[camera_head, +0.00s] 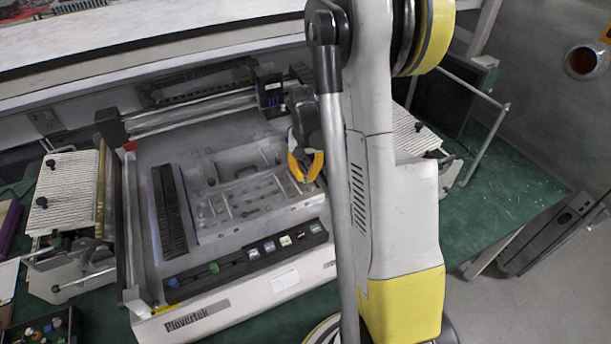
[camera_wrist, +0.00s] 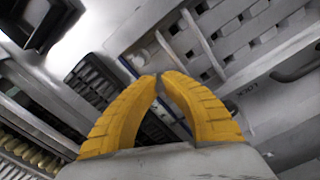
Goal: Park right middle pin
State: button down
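My gripper (camera_head: 304,180) has yellow ribbed fingers and hangs over the right part of the grey recessed tray (camera_head: 205,222) of a bench machine. In the wrist view its fingertips (camera_wrist: 158,77) meet or nearly meet, with only a narrow dark gap below them and nothing visible held. Beyond them in the wrist view is a grey slotted part (camera_wrist: 220,62), beside a surface marked "LOCK". Small parts lie in the tray, but I cannot tell which is the right middle pin. My arm hides the machine's right side.
The machine's front panel (camera_head: 205,322) carries coloured buttons. A crossbar (camera_head: 190,110) spans its back. White ribbed plates with black knobs stand at left (camera_head: 70,190) and right (camera_head: 412,135). Dark slotted strips (camera_head: 170,212) lie left of the tray. Green table (camera_head: 510,195) is clear at right.

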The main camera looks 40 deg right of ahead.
dwell(0.9)
jog(key=c, duration=1.5)
grip_release()
jog(key=shift+c, duration=0.2)
jog(key=c, duration=0.4)
jog(key=shift+o, duration=0.2)
jog(key=shift+r+p, duration=2.05)
jog(key=shift+r, duration=1.45)
jog(key=shift+s+f, duration=0.1)
